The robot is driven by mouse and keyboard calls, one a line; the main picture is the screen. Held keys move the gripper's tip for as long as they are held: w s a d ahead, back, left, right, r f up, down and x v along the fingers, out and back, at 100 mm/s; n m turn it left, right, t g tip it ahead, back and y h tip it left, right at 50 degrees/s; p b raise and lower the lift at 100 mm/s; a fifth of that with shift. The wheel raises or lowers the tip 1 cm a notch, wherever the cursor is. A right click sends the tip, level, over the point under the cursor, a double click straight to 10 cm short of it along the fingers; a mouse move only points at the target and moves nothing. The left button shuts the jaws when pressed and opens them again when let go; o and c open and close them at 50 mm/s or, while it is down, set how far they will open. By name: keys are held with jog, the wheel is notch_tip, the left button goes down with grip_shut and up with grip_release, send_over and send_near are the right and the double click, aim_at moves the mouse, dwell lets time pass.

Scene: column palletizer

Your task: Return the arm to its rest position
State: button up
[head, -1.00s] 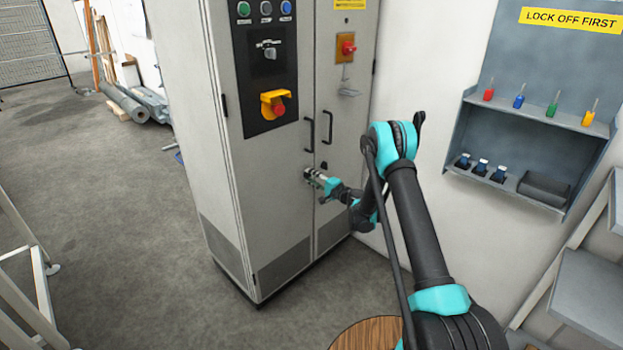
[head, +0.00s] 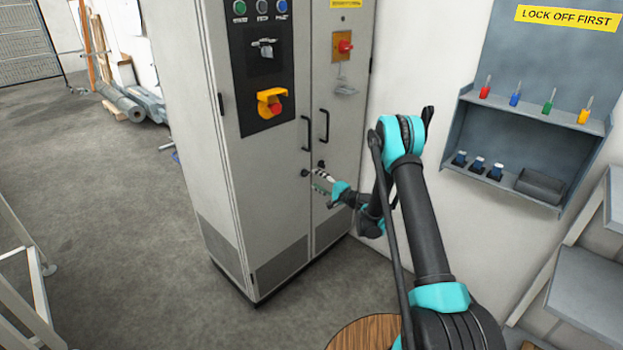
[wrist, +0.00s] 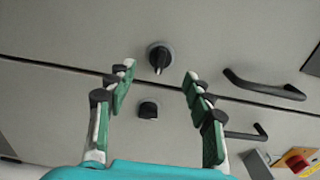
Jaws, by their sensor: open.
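My gripper (head: 320,181) is in front of the tall grey cabinet (head: 285,210), near the seam between its two doors. In the wrist view my gripper (wrist: 156,85) is open, with its fingers apart and nothing between them. A round black knob (wrist: 159,56) sits on the door beyond the fingertips. A smaller black knob (wrist: 148,110) shows between the fingers on the other door. The fingers look apart from both knobs. My arm reaches from the lower right toward the cabinet.
A wall panel (head: 550,60) with a shelf of coloured tools stands at the right. Grey steps (head: 590,280) are at the lower right, and a white frame (head: 35,270) at the lower left. Pipes (head: 125,100) lie at the back left. Floor (head: 110,220) left of the cabinet is clear.

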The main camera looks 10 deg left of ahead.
jog(key=shift+v, duration=1.05)
jog(key=shift+r, duration=0.1)
jog(key=s+d+r+n+g+h, duration=0.2)
jog(key=s+d+r+n+h, duration=0.15)
jog(key=s+r, duration=0.35)
jog(key=s+d+r+n+g+h, duration=0.2)
jog(key=s+d+r, duration=0.3)
jog(key=s, duration=0.4)
jog(key=s+d+f+g+h, duration=0.1)
jog(key=s+d+h, duration=0.2)
jog(key=s+d, duration=0.3)
jog(key=s+d+f+n+g+h, duration=0.1)
jog(key=s+d, duration=0.5)
jog(key=s, duration=0.8)
jog(key=s+d+f+n+h, duration=0.1)
jog(key=s+d+h, duration=0.3)
jog(key=s, duration=0.7)
jog(key=shift+d+g+h, duration=0.35)
jog(key=shift+d+g, duration=0.05)
jog(key=shift+d, duration=0.75)
